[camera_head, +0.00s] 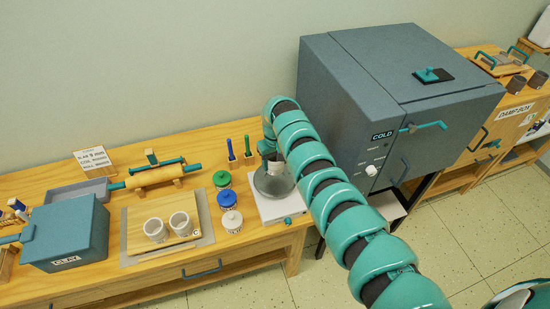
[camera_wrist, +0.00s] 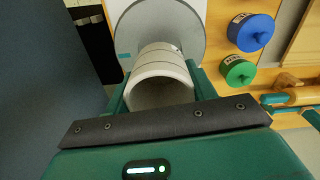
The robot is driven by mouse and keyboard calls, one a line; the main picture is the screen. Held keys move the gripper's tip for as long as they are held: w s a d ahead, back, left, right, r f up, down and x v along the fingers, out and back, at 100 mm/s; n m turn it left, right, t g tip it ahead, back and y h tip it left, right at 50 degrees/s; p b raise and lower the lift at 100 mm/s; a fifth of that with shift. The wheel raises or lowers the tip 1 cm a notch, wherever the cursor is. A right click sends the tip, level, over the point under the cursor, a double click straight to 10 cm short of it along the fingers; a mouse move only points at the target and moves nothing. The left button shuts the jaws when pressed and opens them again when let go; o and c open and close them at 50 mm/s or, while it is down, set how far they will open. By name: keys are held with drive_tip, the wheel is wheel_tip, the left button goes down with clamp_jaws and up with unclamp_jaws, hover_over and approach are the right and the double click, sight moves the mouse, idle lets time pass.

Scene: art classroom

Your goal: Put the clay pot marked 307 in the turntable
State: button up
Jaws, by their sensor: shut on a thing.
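My gripper (camera_wrist: 160,82) is shut on a pale clay pot (camera_wrist: 161,64), with a green finger on each side of it. The pot's open mouth faces the wrist camera, and no number is readable on it. Beyond the pot in the wrist view is the turntable's round grey disc (camera_wrist: 197,22). In the head view the turntable (camera_head: 264,188) stands on the wooden bench, and my gripper (camera_head: 270,155) is over it. The held pot (camera_head: 267,147) is mostly hidden by my arm there. I cannot tell whether it touches the disc.
Two pale pots (camera_head: 156,230) stand on a wooden board left of the turntable. Green, blue and white lidded jars (camera_head: 228,199) stand close to its left. A large grey kiln (camera_head: 345,120) marked COLD is on the right. A rolling pin (camera_head: 155,176) lies at the back.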

drive_tip(key=shift+f+b, duration=2)
drive_tip(key=shift+f, duration=0.7)
drive_tip(key=o, duration=1.1)
drive_tip(key=shift+r+p, duration=2)
drive_tip(key=shift+r, duration=2.05)
